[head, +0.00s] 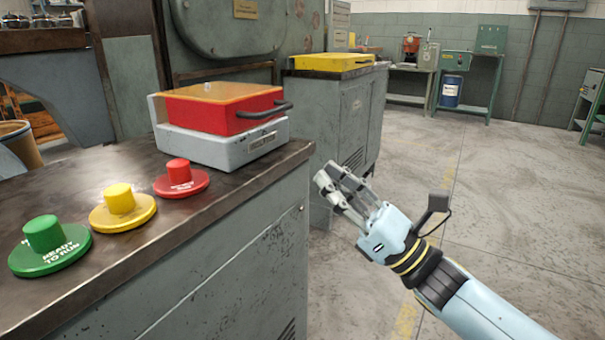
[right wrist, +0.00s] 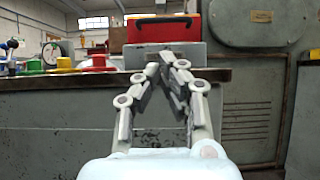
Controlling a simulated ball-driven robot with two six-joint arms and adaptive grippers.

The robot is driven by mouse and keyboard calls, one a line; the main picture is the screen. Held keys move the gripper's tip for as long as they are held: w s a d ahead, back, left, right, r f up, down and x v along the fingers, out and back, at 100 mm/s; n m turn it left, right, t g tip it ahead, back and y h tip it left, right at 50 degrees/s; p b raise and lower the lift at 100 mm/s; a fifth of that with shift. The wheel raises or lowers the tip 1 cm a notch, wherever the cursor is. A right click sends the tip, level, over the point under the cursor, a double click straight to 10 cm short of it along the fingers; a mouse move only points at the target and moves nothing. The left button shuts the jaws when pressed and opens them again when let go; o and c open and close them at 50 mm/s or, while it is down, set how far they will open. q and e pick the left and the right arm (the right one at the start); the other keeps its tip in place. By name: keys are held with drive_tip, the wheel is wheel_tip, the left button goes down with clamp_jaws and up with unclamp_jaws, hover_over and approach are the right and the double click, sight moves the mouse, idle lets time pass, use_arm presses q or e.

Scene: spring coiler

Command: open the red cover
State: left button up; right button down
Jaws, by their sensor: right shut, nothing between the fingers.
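The red cover (head: 222,112) sits on a light grey box (head: 222,150) on the bench top and looks closed. It has an orange top and a dark handle (head: 264,110) on its right-hand side. My right gripper (head: 325,178) is shut and empty, to the right of the bench edge and lower than the cover, apart from it. In the right wrist view the shut fingers (right wrist: 168,58) point up toward the grey box, and the red cover (right wrist: 163,30) shows behind and above them. My left gripper is not in view.
Green (head: 45,238), yellow (head: 120,203) and red (head: 180,178) buttons stand along the bench top (head: 135,262), left of the box. A yellow-lidded box (head: 333,62) stands on a cabinet behind. The floor (head: 500,190) at the right is clear.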

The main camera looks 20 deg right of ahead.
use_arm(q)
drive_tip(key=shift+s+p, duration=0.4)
use_arm(e)
drive_tip(key=x, duration=1)
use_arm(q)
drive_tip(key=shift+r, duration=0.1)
